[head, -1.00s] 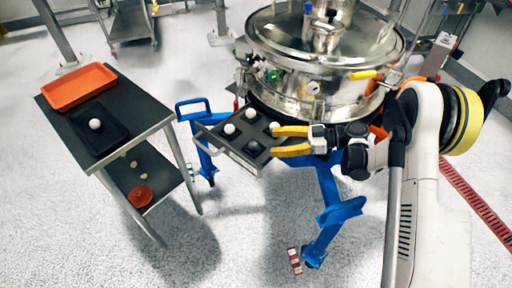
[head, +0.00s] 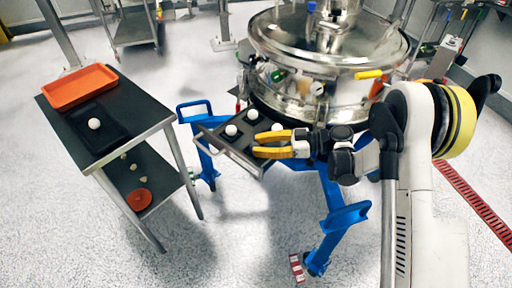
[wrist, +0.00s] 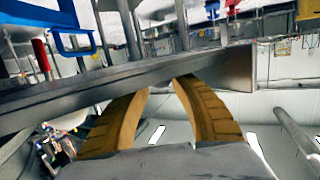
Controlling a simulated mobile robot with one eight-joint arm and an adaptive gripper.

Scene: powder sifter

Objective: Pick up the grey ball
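The tray (head: 215,138) below the steel vessel holds white balls (head: 231,130) and (head: 251,114), and a third white ball (head: 276,127) shows just behind my gripper's upper finger. I cannot make out the grey ball; the yellow fingers cover the part of the tray near it. My gripper (head: 255,145) reaches in from the right, over the tray's front right part, with its fingers apart. In the wrist view my gripper (wrist: 161,86) shows a gap between its fingertips, which meet the tray's metal edge (wrist: 225,68). No ball shows in that gap.
The steel vessel (head: 300,80) stands close behind the tray on blue legs (head: 328,215). At left, a side table (head: 145,115) carries an orange tray (head: 80,86) and a black tray (head: 108,137) with a white ball (head: 94,124). Floor between is clear.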

